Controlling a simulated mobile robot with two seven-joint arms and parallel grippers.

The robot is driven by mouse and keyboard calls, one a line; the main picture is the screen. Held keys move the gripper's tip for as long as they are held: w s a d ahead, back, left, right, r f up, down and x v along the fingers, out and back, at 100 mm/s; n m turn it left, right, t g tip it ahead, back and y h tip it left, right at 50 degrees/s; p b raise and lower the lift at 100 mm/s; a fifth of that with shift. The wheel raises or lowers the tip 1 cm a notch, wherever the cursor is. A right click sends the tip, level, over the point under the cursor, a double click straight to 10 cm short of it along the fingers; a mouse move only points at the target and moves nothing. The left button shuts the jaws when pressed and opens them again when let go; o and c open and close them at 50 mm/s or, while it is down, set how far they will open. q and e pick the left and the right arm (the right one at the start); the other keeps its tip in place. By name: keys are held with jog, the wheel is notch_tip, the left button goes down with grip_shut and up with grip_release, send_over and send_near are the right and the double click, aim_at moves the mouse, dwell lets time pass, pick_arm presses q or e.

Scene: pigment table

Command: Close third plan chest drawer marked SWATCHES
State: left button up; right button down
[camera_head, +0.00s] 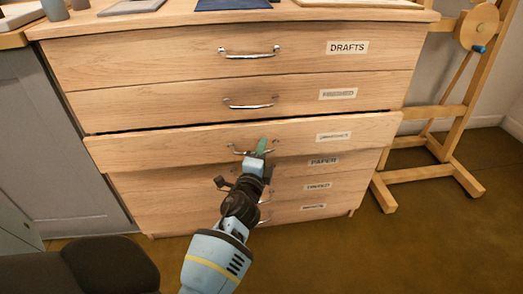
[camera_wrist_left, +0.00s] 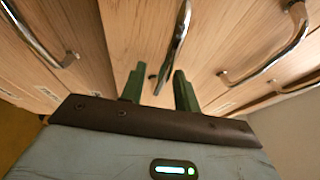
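The third plan chest drawer (camera_head: 180,145) stands pulled out a little, with a dark gap along its top edge. Its label (camera_head: 333,136) is too blurred to read. A silver bar handle (camera_head: 236,150) is on its front. My left gripper (camera_head: 262,147) is at this handle, its arm coming up from below. In the left wrist view the two green fingers (camera_wrist_left: 159,88) are apart, and the handle (camera_wrist_left: 180,35) runs between them with space visible beside it. Whether a finger touches it cannot be told. My right gripper is not in view.
The DRAFTS drawer (camera_head: 130,58) and the drawer below it (camera_head: 160,103) look shut. Lower drawers, including PAPER, are partly shaded beneath the open one. A wooden easel (camera_head: 450,140) stands right, a grey cabinet (camera_head: 60,150) left. Brown floor (camera_head: 440,250) is clear at lower right.

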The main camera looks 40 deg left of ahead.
pick_arm(q)
grip_shut()
jog(key=shift+w+a+r, duration=0.1)
jog(key=shift+w+a, duration=0.85)
jog(key=shift+a, duration=0.2)
jog(key=shift+c, duration=2.2)
grip_release()
jog(key=o, duration=0.4)
jog(key=shift+a, duration=0.1)
jog(key=shift+o, duration=0.2)
